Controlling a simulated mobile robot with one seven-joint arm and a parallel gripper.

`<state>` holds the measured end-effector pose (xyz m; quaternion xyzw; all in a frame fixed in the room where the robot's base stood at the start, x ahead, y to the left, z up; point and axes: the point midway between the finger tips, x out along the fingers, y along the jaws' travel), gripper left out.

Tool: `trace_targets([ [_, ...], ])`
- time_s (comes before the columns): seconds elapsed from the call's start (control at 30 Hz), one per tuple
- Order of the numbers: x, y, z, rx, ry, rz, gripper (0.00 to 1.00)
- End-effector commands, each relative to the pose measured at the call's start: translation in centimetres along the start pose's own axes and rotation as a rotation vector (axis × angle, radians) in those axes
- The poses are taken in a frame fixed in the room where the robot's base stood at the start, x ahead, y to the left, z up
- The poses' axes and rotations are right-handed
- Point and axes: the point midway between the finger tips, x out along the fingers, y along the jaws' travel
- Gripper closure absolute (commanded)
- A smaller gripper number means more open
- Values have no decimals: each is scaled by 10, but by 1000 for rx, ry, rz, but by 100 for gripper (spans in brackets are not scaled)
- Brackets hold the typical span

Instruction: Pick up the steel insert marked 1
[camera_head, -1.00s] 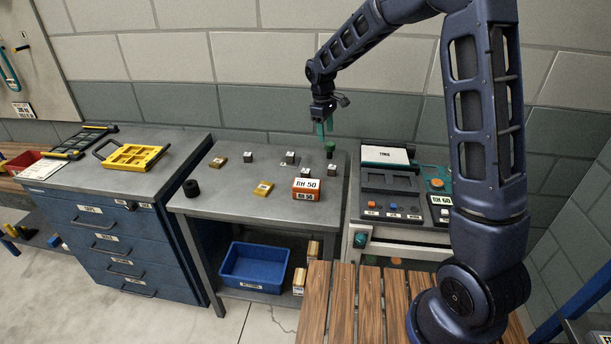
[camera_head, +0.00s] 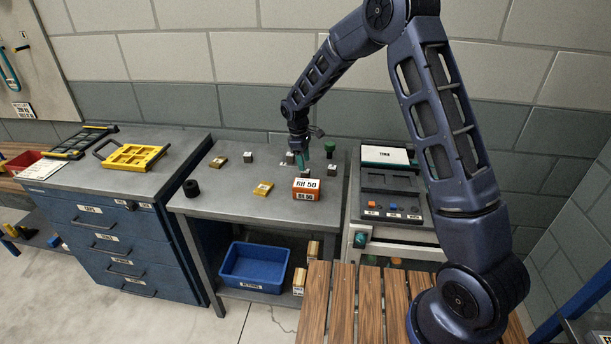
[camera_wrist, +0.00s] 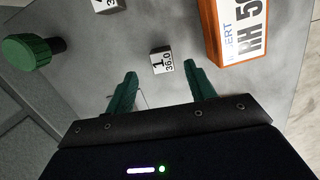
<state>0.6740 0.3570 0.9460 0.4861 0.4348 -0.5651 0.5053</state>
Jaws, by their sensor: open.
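The steel insert marked 1 (camera_wrist: 161,61) is a small grey cube with a white label on top, reading 1 and 36.0. It sits on the steel table just beyond my fingertips in the wrist view, roughly centred between them. My gripper (camera_wrist: 160,72) has green fingers, spread apart and empty, with no contact seen. In the head view my gripper (camera_head: 304,168) is low over the table behind the orange box, and the insert marked 1 is not clearly visible there.
The orange box (camera_head: 306,190) stands close in front of the insert. A green knob (camera_head: 330,146) and another steel cube (camera_head: 332,170) are to the right. More cubes (camera_head: 249,156) and yellow pieces (camera_head: 263,189) lie left.

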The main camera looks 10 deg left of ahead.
Motion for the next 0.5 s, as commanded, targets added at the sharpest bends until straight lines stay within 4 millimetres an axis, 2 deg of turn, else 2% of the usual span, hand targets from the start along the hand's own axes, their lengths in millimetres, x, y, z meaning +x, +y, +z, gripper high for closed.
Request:
trace_targets([
  [0.17, 12, -1, 0, 0, -1, -1, 45],
  [0.4, 44, -3, -1, 0, -2, -1, 45],
  [0.5, 52, -3, -1, 0, -1, 0, 45],
])
